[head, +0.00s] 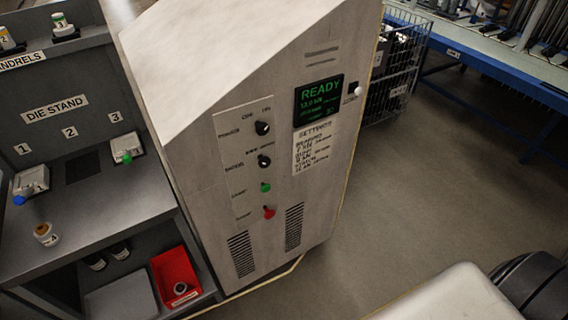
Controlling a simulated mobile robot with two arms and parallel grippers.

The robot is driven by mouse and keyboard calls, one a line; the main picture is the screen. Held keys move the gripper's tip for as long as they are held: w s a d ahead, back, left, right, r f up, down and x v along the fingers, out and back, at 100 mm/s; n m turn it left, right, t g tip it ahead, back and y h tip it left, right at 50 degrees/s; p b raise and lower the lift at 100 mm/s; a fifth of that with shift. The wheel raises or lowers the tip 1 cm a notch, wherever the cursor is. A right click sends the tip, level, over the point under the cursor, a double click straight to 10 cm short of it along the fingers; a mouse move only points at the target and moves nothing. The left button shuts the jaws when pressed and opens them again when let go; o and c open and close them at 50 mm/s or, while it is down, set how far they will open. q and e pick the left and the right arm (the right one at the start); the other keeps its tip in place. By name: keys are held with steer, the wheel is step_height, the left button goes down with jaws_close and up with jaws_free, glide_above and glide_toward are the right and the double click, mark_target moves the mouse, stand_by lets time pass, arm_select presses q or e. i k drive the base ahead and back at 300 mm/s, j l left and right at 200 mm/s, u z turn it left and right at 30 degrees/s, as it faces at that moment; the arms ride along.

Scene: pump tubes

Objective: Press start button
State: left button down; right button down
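A grey machine cabinet (207,160) stands in the middle of the head view, tilted in the picture. Its front panel has a green button (265,187) with a red button (269,211) just below it. The small labels beside them are too blurred to read with certainty. Two black knobs, an upper one (262,128) and a lower one (264,161), sit above the green button. A dark screen (318,100) shows READY in green letters. Nothing touches or covers the buttons. Neither of my grippers shows in this view.
A die stand (110,205) with numbered places adjoins the cabinet on the left. A red bin (174,279) sits on its lower shelf. A wire cage (396,75) and a blue-framed rack (500,68) stand behind. Grey floor (430,190) is open to the cabinet's right.

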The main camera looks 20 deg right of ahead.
mark_target(265, 187)
steer(key=i+l, duration=0.15)
steer(key=l, duration=0.2)
steer(key=i+l+u, duration=0.1)
steer(key=l, duration=0.25)
steer(key=i+l, duration=0.15)
steer(key=l, duration=0.25)
steer(key=i+l+u, duration=0.15)
steer(key=l, duration=0.2)
